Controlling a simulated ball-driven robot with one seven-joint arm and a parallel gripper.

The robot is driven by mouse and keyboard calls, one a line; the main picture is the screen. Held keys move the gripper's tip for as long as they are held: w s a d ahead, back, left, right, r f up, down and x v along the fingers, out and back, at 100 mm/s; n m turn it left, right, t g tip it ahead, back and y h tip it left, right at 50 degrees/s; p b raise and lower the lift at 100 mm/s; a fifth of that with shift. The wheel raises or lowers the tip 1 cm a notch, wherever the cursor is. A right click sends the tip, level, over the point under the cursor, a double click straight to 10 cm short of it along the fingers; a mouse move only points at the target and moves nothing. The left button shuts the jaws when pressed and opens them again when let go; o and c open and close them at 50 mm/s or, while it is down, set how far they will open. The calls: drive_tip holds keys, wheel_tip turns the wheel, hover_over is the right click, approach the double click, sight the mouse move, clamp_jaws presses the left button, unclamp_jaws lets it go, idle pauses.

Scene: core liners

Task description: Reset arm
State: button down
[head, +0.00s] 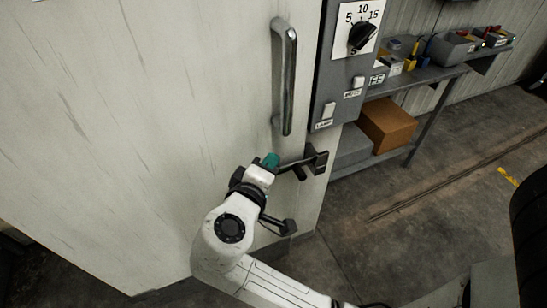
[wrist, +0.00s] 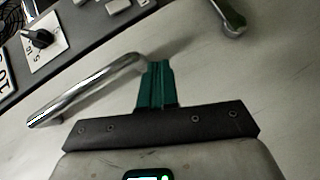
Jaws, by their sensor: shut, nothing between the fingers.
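My gripper (head: 271,160) has teal fingers and is shut and empty. It is in front of the pale cabinet door (head: 190,130), just below the lower end of a long metal handle (head: 288,80). In the wrist view the shut fingers (wrist: 156,82) point at the door. There the handle (wrist: 85,90) runs from the left to beside the fingertips; I cannot tell whether they touch. My white arm reaches up from the bottom of the head view.
A grey control panel (head: 330,90) with a black dial (head: 362,36) and switches stands right of the handle. A shelf bench (head: 425,76) holds bins, with a cardboard box (head: 387,125) below.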

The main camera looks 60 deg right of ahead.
idle(0.6)
drive_tip(key=s+d+f+y, duration=0.1)
drive_tip(key=s+f+y, duration=0.3)
drive_tip(key=f, duration=0.4)
drive_tip(key=s+a+f+g+y, duration=0.2)
drive_tip(key=s+a+f+y, duration=0.6)
drive_tip(key=s+f+y, duration=0.2)
wheel_tip(320, 180, down, 3)
drive_tip(key=shift+s+a+r, duration=0.1)
drive_tip(key=shift+s+a, duration=0.05)
